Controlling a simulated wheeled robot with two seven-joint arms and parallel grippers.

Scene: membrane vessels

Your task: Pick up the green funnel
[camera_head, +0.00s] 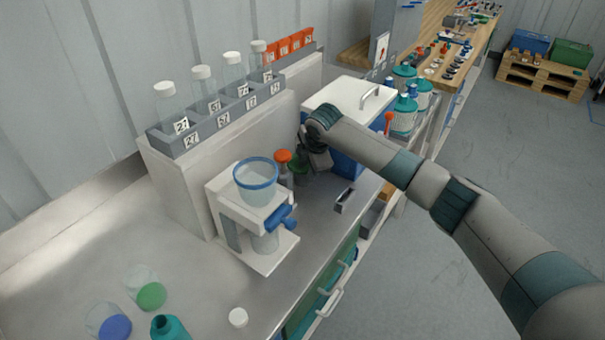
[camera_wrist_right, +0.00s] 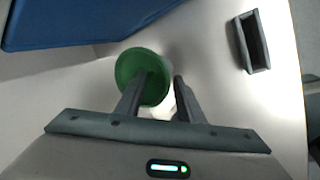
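The green funnel (camera_head: 299,172) stands on the steel bench between the white stand and the blue box, partly hidden by my right gripper. In the right wrist view the funnel (camera_wrist_right: 127,66) shows as a round green mouth seen from above. My right gripper (camera_wrist_right: 164,76) is open right over it. One finger overlaps the funnel's mouth and the other is just outside its right rim, with a gap between them. In the head view my right gripper (camera_head: 308,160) points down at the funnel. I cannot tell whether the fingers touch it. My left gripper is not in view.
An orange-topped bottle (camera_head: 284,168) stands close left of the funnel, next to the white stand (camera_head: 222,202) with its blue-rimmed cup (camera_head: 256,182). A blue box with a white lid (camera_head: 348,95) is right behind. A small dark holder (camera_head: 344,200) lies to the right.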

